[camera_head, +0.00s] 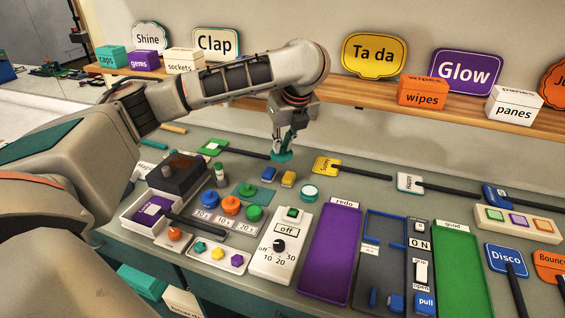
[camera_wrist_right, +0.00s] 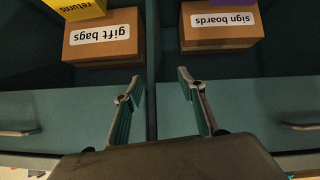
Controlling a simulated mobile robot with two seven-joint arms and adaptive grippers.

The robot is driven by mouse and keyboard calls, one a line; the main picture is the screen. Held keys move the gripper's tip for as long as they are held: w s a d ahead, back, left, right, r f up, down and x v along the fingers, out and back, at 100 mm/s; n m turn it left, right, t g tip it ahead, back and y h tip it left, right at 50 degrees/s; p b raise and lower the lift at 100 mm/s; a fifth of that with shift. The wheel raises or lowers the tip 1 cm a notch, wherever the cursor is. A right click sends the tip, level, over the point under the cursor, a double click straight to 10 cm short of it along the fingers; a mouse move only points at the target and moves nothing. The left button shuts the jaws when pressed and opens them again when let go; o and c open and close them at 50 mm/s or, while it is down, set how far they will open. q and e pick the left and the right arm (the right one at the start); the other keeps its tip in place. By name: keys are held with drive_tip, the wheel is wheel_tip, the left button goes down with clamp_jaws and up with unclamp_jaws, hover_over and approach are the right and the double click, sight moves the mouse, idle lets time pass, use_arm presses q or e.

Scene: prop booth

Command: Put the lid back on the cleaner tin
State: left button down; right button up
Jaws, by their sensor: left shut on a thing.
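My left gripper (camera_head: 285,146) points down above the back of the counter in the head view. It is shut on a small round teal lid (camera_head: 281,157), partly hidden by the fingers. The cleaner tin (camera_head: 310,192) appears to be the small round one with a teal rim and a pale top, standing on the counter. It is to the right of the lid and nearer the front, apart from it. My right gripper (camera_wrist_right: 160,80) is open and empty in the right wrist view, away from the tin.
A blue block (camera_head: 268,174) and a yellow block (camera_head: 289,179) stand left of the tin. A switch box (camera_head: 285,250) and purple tray (camera_head: 331,250) are in front. In the right wrist view, a gift bags box (camera_wrist_right: 103,40) and sign boards box (camera_wrist_right: 219,27) face my right gripper.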

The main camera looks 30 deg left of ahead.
use_arm(q)
wheel_tip(320, 180, up, 2)
drive_tip(key=shift+r, duration=0.15)
drive_tip(key=shift+w+d+f+m+h+b, duration=0.15)
drive_tip(key=shift+d+f+m+h+b, duration=0.2)
drive_tip(key=shift+m+b, duration=0.35)
drive_tip(key=w+d+f+m+h+b, duration=0.1)
drive_tip(key=w+f+m+h+b, duration=0.1)
drive_tip(key=f+m+b, duration=0.2)
drive_tip(key=w+d+f+m+t+h+b, duration=0.1)
drive_tip(key=w+d+f+m+b, duration=0.1)
drive_tip(key=f+m+b, duration=0.3)
drive_tip(key=w+d+f+m+h+b, duration=0.1)
drive_tip(key=w+f+m+h+b, duration=0.1)
drive_tip(key=f+m+b, duration=0.2)
drive_tip(key=shift+d+f+m+h+b, duration=0.2)
drive_tip(key=shift+m+b, duration=0.05)
drive_tip(key=shift+m, duration=0.65)
drive_tip(key=shift+d+f+m+h+b, duration=0.15)
drive_tip(key=shift+d+m+b, duration=0.1)
drive_tip(key=shift+m, duration=0.65)
drive_tip(key=shift+s+f, duration=0.1)
drive_tip(key=shift+f, duration=0.7)
use_arm(e)
wheel_tip(320, 180, down, 12)
drive_tip(key=shift+w+a+r+n, duration=0.2)
drive_tip(key=shift+w+a+n, duration=0.2)
drive_tip(key=shift+s+f, duration=0.2)
drive_tip(key=shift+f, duration=0.05)
